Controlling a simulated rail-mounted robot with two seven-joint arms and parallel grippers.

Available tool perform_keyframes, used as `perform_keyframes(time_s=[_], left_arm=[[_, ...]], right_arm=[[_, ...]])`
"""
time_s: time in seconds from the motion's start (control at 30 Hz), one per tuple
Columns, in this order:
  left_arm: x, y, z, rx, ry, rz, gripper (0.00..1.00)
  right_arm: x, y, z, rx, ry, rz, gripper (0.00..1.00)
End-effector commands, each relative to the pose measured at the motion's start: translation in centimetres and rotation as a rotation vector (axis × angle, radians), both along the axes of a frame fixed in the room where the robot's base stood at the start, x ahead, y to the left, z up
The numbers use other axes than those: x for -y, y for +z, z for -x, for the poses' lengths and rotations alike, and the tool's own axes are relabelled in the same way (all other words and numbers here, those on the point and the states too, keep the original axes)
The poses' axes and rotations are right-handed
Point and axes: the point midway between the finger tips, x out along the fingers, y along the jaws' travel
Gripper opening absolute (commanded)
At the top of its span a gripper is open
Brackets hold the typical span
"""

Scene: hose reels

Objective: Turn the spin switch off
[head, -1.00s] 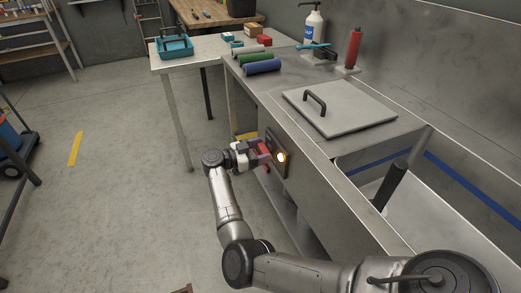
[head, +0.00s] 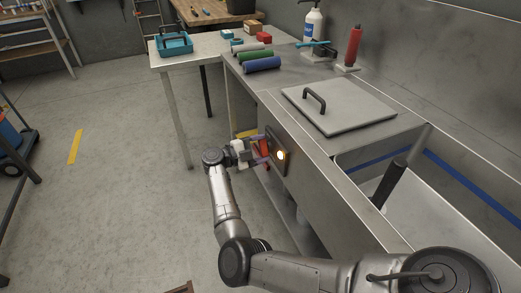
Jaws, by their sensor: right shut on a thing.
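The switch panel (head: 279,158) is a dark plate on the front face of the metal bench, with a lit yellow-white lamp (head: 281,155) on it. A red part (head: 264,147), which looks like the switch handle, shows at the panel's left side. My right gripper (head: 262,152) reaches in from the lower right and is shut on this red part, close against the panel. The fingertips are small and partly hidden, so the exact grip is hard to see. My left gripper is not in view.
The metal bench carries a square lid (head: 338,107) with a black handle, coloured rolls (head: 262,65), a pump bottle (head: 313,24) and a red cylinder (head: 354,48). A sink basin (head: 365,185) lies at right. A side table holds a teal tray (head: 174,47).

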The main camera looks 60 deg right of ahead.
Motion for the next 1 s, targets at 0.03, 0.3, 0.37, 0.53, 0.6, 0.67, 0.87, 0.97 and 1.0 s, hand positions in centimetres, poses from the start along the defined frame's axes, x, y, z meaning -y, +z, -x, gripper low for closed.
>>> perform_keyframes(time_s=[0.03, 0.3, 0.37, 0.53, 0.6, 0.67, 0.87, 0.97, 1.0], left_arm=[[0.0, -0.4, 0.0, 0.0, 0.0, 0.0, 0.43], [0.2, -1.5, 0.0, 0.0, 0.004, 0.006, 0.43], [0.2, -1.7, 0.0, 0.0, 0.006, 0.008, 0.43], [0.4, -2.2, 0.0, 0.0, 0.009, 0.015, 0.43], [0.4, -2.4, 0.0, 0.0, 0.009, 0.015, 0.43], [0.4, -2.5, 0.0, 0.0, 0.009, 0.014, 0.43], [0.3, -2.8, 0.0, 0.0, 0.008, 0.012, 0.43], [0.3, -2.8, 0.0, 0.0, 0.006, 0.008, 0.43], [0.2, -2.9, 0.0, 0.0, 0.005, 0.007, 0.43]], right_arm=[[0.0, -0.1, 0.0, 0.037, 0.0, 0.027, 0.47], [-0.1, -0.2, 0.1, 0.225, 0.0, 0.162, 0.47], [-0.1, -0.2, 0.1, 0.261, 0.0, 0.188, 0.47], [-0.1, -0.2, 0.1, 0.345, 0.0, 0.248, 0.47], [-0.1, -0.2, 0.1, 0.371, 0.0, 0.268, 0.47], [-0.1, -0.2, 0.1, 0.391, 0.0, 0.282, 0.47], [-0.1, -0.1, 0.1, 0.434, 0.0, 0.314, 0.47], [-0.1, -0.1, 0.1, 0.445, 0.0, 0.322, 0.47], [-0.1, -0.1, 0.1, 0.447, 0.0, 0.323, 0.47]])
